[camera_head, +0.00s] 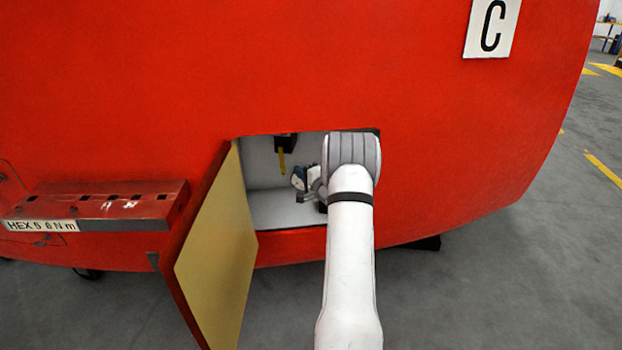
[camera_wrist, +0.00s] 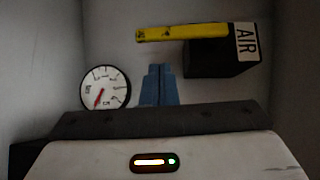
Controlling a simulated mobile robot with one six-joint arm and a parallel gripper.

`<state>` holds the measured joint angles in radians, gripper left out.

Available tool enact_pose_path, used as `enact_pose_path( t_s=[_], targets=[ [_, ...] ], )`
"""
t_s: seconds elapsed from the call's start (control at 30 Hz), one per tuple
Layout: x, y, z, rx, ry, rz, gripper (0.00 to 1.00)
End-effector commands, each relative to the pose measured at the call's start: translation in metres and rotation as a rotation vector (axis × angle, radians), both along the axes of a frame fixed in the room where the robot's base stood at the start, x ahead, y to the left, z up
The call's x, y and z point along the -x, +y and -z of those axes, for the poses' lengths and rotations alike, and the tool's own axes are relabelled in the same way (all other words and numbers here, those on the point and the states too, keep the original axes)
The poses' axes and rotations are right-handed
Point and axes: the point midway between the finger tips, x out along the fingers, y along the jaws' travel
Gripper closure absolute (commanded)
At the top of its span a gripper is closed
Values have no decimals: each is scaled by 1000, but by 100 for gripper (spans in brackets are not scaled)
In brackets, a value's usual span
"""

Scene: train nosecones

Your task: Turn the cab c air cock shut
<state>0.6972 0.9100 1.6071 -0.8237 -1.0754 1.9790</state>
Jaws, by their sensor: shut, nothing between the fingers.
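The air cock is a black block (camera_wrist: 222,60) with an AIR label and a yellow lever (camera_wrist: 182,32). In the wrist view the lever runs level leftward from the block. In the wrist view the fingertips appear below the lever and left of the block; contact does not show. In the head view my gripper (camera_head: 299,178) is right of the lever, partly hidden by my arm.
A round gauge (camera_wrist: 105,88) with a red needle is on the recess wall. The recess walls are close around. The hatch door (camera_head: 218,255) stands open at the left of the opening. A red shelf (camera_head: 110,205) labelled HEX 5 6 Nm sticks out farther left.

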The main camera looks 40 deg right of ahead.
Motion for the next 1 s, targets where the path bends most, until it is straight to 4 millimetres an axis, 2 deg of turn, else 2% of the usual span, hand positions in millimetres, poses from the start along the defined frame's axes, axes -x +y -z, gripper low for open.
enact_pose_path(
  t_s=[0.03,0.2,0.63,0.77,1.0],
  targets=[
    [-6,7,0,1,0,-3,100],
    [-15,17,1,1,1,-1,100],
    [-19,20,2,-2,-3,-1,100],
    [-25,27,7,-39,-40,-2,100],
    [-28,31,3,-57,-59,-4,100]
  ],
)
